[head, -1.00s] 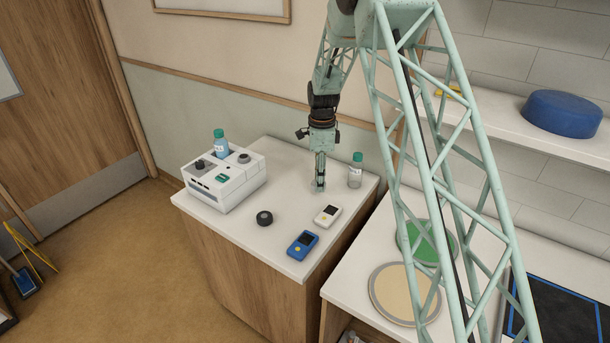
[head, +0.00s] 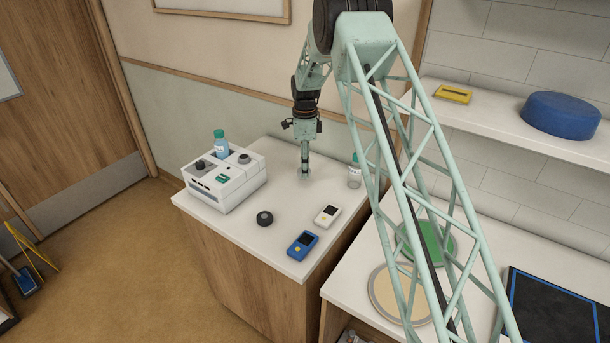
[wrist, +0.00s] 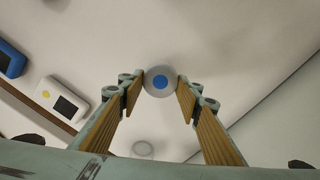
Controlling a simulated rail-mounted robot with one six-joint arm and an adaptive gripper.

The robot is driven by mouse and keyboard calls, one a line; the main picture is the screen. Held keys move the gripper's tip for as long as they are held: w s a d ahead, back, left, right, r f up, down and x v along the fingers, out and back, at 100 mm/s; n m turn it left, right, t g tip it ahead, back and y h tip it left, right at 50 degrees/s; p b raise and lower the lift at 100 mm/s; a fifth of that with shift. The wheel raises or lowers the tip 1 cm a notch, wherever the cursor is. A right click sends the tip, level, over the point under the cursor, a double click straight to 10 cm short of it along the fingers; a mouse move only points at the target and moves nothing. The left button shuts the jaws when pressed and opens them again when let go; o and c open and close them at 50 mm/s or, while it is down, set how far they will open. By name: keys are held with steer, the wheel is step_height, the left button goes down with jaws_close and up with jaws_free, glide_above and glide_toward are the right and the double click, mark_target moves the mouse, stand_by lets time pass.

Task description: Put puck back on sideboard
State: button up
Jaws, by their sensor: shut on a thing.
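My gripper (head: 304,173) is shut on a small pale round puck (wrist: 160,82) with a blue centre. In the wrist view the puck sits between the two fingertips. In the head view it is only a small pale shape at the fingertips, over the back of the white sideboard top (head: 233,224). I cannot tell whether it touches the top. A faint pale ring (wrist: 143,148) shows on the surface in the wrist view.
A white device (head: 232,185) with a blue bottle stands left. A clear teal-capped bottle (head: 354,177) is right of my gripper. A black round piece (head: 264,218), a white meter (head: 327,215) and a blue meter (head: 302,244) lie in front. The wall is close behind.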

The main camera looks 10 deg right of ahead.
steer(key=shift+f, duration=0.1)
steer(key=shift+f, duration=1.6)
steer(key=shift+f, duration=0.15)
steer(key=o, duration=1.1)
steer(key=shift+c, duration=0.2)
step_height(320, 180, up, 12)
steer(key=shift+f, duration=0.1)
steer(key=shift+r, duration=0.2)
steer(key=shift+r, duration=0.1)
